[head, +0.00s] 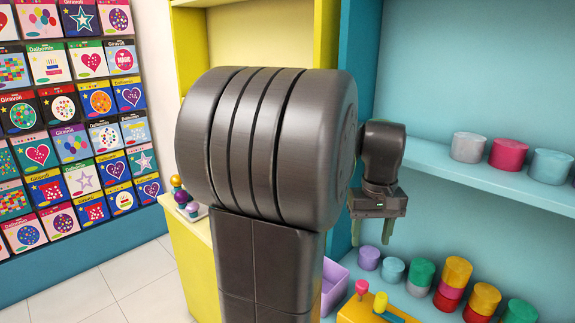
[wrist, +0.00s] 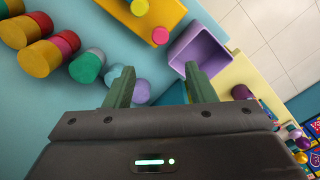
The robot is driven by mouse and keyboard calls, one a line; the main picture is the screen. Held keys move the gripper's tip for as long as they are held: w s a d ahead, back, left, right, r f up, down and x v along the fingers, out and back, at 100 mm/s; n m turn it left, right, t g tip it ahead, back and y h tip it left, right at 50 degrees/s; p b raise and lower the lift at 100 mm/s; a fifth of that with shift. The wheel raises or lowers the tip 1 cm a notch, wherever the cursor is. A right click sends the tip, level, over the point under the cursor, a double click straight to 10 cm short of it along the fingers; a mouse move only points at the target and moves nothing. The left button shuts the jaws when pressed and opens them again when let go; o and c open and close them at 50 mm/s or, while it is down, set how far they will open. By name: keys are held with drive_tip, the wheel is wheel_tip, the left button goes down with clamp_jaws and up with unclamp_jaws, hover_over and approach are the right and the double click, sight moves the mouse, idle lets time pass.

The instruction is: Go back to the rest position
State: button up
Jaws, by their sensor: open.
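My gripper (head: 371,231) shows right of centre in the head view, with green fingers pointing down in front of the blue shelf unit. In the wrist view my gripper (wrist: 158,85) has its two green fingers apart with nothing between them. My large dark arm joint fills the middle of the head view and hides what lies behind it.
A purple bin (head: 333,285) and a yellow block with knobs (head: 378,310) stand below the gripper. Several coloured cylinders (head: 451,285) stand on the lower shelf, others on the upper shelf (head: 480,175). A card display (head: 75,140) covers the left wall. White floor (head: 130,285) is free.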

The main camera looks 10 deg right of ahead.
sight(363, 284)
wheel_tip(363, 284, down, 14)
drive_tip(key=shift+f+b, duration=0.2)
drive_tip(key=shift+b, duration=0.75)
